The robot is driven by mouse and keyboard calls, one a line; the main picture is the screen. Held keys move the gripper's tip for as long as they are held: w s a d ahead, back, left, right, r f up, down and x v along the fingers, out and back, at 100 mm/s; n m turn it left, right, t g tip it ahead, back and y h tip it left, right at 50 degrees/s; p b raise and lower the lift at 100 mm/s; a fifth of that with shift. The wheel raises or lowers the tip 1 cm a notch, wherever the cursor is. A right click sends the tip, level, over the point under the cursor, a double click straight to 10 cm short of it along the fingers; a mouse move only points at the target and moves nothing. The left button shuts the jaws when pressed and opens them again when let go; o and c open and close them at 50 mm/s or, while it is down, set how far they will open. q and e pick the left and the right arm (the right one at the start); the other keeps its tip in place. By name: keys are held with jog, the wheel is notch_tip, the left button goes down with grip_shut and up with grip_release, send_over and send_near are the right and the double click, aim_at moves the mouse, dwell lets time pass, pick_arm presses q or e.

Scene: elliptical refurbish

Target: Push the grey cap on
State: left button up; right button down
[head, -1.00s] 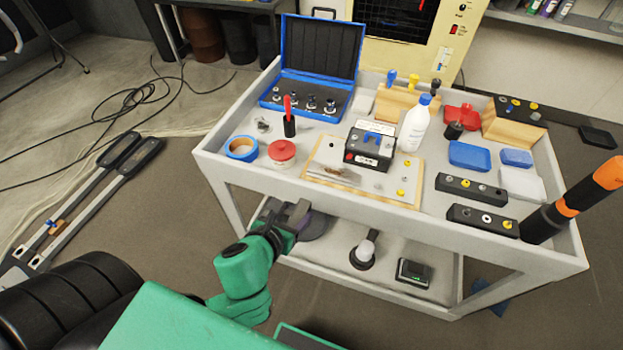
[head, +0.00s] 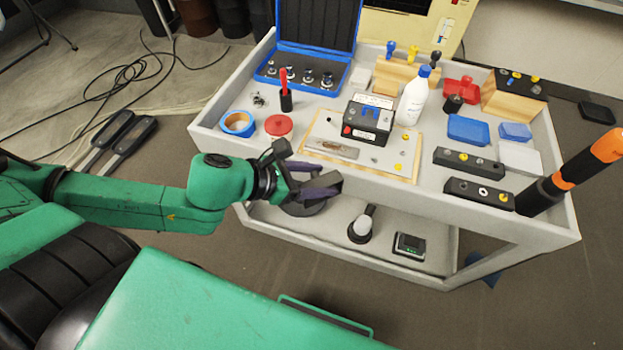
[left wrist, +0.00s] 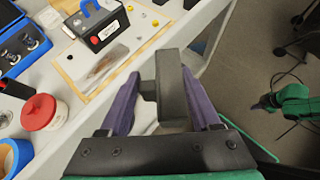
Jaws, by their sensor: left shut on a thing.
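My left gripper (head: 318,182) is in front of the cart's front edge. In the left wrist view its purple fingers (left wrist: 160,105) are shut on a dark grey block-shaped piece (left wrist: 172,85) with a short stub on its left side. I cannot tell whether this piece is the grey cap. A black box (head: 367,128) with a blue top part stands on a board (head: 405,170) on the cart; it also shows in the left wrist view (left wrist: 103,30). Small grey and yellow round parts lie on the board. A green arm, probably my right, shows in the left wrist view; its dark end (left wrist: 262,104) is too small to read.
The cart (head: 225,140) has a raised rim. Blue tape (head: 237,124), a red-lidded jar (head: 278,127), a white bottle (head: 412,98) and black blocks (head: 478,193) stand on it. An orange-black tool (head: 570,175) leans up at the right. The lower shelf holds a few items.

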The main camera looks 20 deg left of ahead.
pick_arm(q)
jog(key=d+r+m+g+h, duration=0.3)
jog(key=d+r+m+g, duration=0.3)
jog(key=r+m+g, duration=0.1)
jog(key=shift+m+h, duration=0.3)
jog(key=shift+m, duration=0.5)
jog(key=shift+w+d, duration=0.1)
